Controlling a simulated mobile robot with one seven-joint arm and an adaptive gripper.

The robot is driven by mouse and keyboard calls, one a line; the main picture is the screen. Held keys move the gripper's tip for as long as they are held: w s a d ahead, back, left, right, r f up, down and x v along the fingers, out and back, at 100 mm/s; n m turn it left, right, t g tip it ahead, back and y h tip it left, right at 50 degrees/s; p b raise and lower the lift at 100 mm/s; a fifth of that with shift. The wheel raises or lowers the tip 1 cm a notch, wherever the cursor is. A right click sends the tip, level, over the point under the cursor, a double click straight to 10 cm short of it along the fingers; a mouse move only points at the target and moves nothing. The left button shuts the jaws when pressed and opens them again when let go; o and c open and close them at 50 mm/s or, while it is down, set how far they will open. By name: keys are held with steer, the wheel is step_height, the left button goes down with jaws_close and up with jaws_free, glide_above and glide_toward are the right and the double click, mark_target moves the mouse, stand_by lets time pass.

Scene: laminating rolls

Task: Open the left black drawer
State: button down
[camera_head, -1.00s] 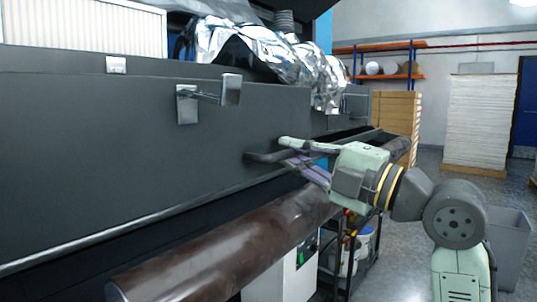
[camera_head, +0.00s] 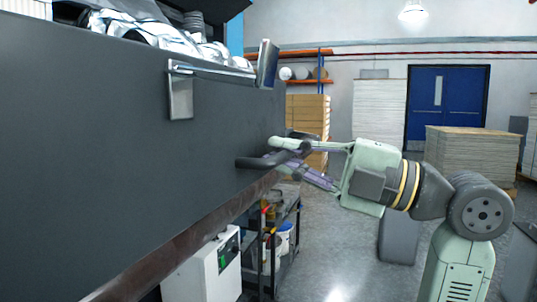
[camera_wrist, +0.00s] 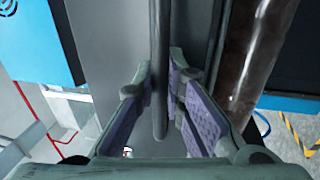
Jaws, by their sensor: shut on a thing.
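The drawer has a wide, dark grey to black front (camera_head: 90,150) that fills the left of the head view. A dark bar handle (camera_head: 247,162) sticks out near its right end. My gripper (camera_head: 276,152) is shut on this handle from the right. In the wrist view the handle bar (camera_wrist: 160,112) runs between my two purple-padded fingers (camera_wrist: 160,75). The right pads lie close against it; contact on the left side is hard to judge.
A metal bracket with a rod (camera_head: 180,92) juts from the upper part of the front. A brown roll (camera_head: 165,255) lies below it. A white box (camera_head: 203,270) and a cart (camera_head: 270,250) with buckets stand underneath. Open floor (camera_head: 350,265) lies to the right.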

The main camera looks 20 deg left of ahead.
steer(key=shift+d, duration=0.25)
steer(key=c, duration=1.7)
jaws_free()
steer(key=shift+o, duration=0.2)
steer(key=shift+d, duration=0.15)
steer(key=v, duration=1.1)
steer(key=shift+d, duration=0.35)
steer(key=shift+s+f, duration=0.1)
steer(key=shift+f, duration=0.05)
